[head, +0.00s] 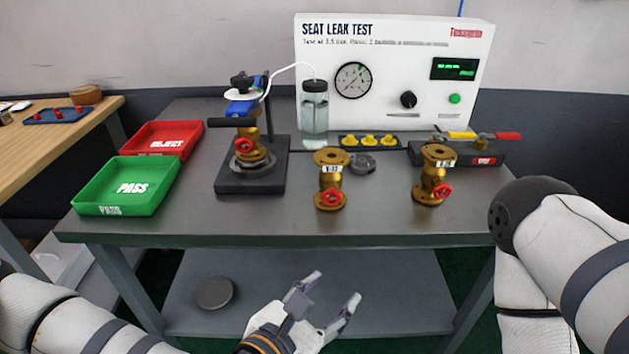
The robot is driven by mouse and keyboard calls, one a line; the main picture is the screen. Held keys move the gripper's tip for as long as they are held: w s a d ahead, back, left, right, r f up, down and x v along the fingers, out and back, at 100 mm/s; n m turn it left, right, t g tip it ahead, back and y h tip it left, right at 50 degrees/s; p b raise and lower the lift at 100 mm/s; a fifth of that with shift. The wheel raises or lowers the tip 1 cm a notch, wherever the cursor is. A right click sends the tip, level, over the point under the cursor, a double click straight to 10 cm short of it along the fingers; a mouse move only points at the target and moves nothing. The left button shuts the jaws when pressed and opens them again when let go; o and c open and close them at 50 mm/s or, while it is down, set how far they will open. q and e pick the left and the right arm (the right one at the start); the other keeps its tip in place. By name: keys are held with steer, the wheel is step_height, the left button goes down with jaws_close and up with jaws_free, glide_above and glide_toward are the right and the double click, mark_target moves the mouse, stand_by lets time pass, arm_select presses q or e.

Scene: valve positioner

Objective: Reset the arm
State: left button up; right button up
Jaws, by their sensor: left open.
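My left gripper (327,296) is open and empty, low in front of the table's front edge. Its arm comes in from the lower left. My right arm (560,245) comes in at the right edge, bent; its gripper is out of view. On the table (385,222), a brass valve with a red handwheel (247,150) sits in a black clamp stand at the left. Two more brass valves with labels and red handwheels stand upright, one in the middle (331,183) and one at the right (436,178). No gripper touches them.
A white seat leak test panel (420,80) stands at the back, with a glass bottle (315,118) beside it. A green PASS tray (112,190) and red REJECT tray (160,139) sit at the left. A lower shelf (390,300) holds a dark disc (215,293).

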arm_select(q)
steer(key=s+a+f+m+g, duration=0.1)
steer(key=s+f+m+g, duration=0.4)
steer(key=s, duration=0.4)
steer(key=s+f+m+g, duration=0.3)
steer(key=s+f+m, duration=0.4)
steer(key=s, duration=0.1)
steer(key=s+a+f+m+g+y, duration=0.1)
steer(key=s+a+m, duration=0.3)
steer(key=a, duration=0.4)
steer(key=s+a+f+m+g+y, duration=0.2)
steer(key=s+a+m+y, duration=0.2)
steer(key=a, duration=0.4)
steer(key=s+a+f+m+g+y, duration=0.2)
steer(key=s+a+m+y, duration=0.1)
steer(key=s+a+m, duration=0.3)
steer(key=a, duration=0.2)
steer(key=shift+a+g+p, duration=0.3)
steer(key=shift+p, duration=0.05)
arm_select(e)
steer(key=shift+w+r, duration=0.5)
arm_select(q)
steer(key=shift+w, duration=0.1)
